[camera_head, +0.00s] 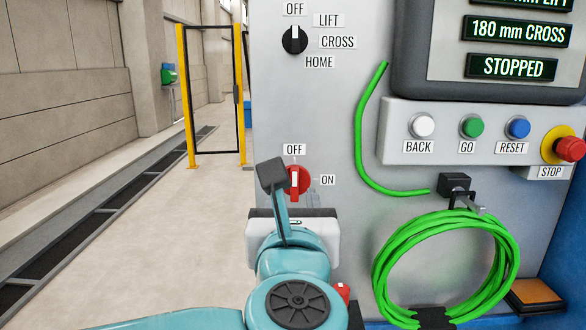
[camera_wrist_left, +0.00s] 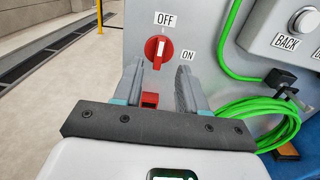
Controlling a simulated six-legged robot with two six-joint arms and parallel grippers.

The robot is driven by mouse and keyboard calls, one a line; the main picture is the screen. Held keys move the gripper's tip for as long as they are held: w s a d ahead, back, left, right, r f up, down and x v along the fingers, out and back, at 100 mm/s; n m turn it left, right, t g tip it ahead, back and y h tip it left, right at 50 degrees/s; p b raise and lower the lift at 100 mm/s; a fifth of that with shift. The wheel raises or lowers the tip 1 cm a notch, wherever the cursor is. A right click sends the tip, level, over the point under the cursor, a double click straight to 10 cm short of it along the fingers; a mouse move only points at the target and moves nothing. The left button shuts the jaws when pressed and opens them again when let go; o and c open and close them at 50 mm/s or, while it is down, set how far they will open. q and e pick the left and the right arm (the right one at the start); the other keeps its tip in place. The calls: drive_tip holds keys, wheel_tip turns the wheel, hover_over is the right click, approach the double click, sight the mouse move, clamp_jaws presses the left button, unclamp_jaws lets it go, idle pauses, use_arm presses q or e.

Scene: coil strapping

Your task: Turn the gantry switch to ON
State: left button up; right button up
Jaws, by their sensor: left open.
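The red rotary switch (camera_head: 303,180) is on the grey panel, with an OFF label (camera_head: 294,150) above it and an ON label (camera_head: 328,180) to its right. Its white-marked handle stands vertical, toward OFF; the left wrist view shows the same switch (camera_wrist_left: 159,49). My left gripper (camera_wrist_left: 160,70) is open, its two fingers below and to either side of the switch, apart from each other. In the head view my left gripper (camera_head: 302,199) is just in front of the panel, partly covering the switch's lower left. Whether a finger touches the switch cannot be told. My right gripper is not in view.
A black selector knob (camera_head: 295,40) sits above, pointing to OFF. A coiled green cable (camera_head: 447,222) hangs at the right, below a button box (camera_head: 470,160). The display (camera_head: 513,67) reads STOPPED. Open floor lies left, with a yellow-framed gate (camera_head: 186,90).

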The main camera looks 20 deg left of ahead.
sight(295, 173)
use_arm(q)
drive_tip(key=p+x, duration=0.2)
drive_tip(key=x, duration=0.8)
drive_tip(key=shift+d+f, duration=0.1)
drive_tip(key=shift+w, duration=0.35)
drive_tip(key=shift+s, duration=0.25)
drive_tip(key=shift+w, duration=0.15)
clamp_jaws()
